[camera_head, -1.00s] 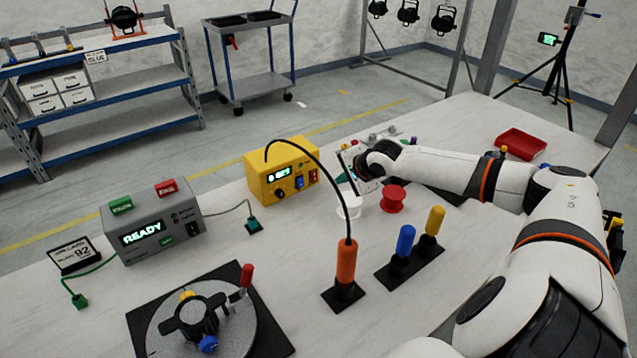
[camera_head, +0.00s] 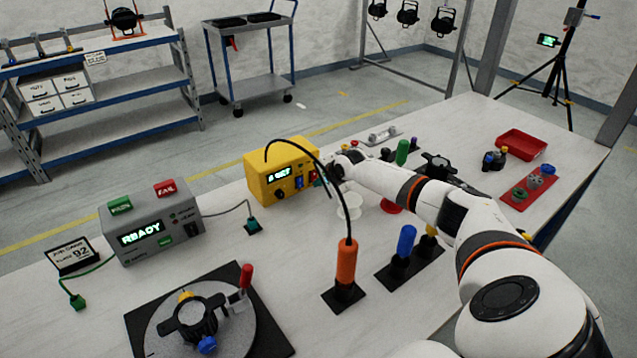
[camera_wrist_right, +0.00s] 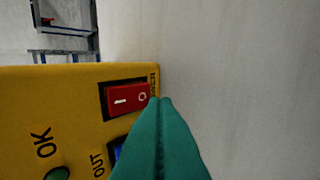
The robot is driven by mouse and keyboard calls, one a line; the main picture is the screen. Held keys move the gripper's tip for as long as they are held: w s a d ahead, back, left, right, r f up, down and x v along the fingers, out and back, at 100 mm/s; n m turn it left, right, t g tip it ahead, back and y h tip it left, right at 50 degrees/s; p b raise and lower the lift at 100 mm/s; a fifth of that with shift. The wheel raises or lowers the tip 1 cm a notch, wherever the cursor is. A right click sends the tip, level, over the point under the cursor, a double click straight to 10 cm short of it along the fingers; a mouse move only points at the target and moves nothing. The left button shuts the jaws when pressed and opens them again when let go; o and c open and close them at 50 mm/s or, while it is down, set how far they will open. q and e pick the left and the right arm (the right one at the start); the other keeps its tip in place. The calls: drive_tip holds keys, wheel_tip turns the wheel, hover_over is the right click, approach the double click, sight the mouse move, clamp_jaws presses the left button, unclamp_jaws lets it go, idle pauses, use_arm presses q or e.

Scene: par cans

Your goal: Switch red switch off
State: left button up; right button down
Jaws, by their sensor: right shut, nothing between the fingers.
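The yellow box (camera_head: 270,165) stands on the table with a lit display that is too small to read surely. Its red rocker switch (camera_wrist_right: 127,97) is marked with a line and a circle, and fills the middle of the wrist view. My right gripper (camera_wrist_right: 163,106) is shut and empty, its teal fingertips close beside the circle end of the switch. I cannot tell whether they touch it. In the head view my right gripper (camera_head: 325,172) is at the right end of the box front. My left gripper is not in view.
A blue switch (camera_wrist_right: 117,152) is partly hidden by the fingers. The orange handle (camera_head: 346,262) with a black cable arching to the box stands in front. A white spool (camera_head: 349,205) and a red spool (camera_head: 391,207) stand near my right arm.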

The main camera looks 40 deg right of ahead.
drive_tip(key=shift+w, duration=0.3)
drive_tip(key=shift+w+f+p, duration=0.1)
drive_tip(key=shift+w+p, duration=0.1)
drive_tip(key=shift+p, duration=0.1)
drive_tip(key=shift+w+t, duration=0.1)
drive_tip(key=shift+t, duration=0.3)
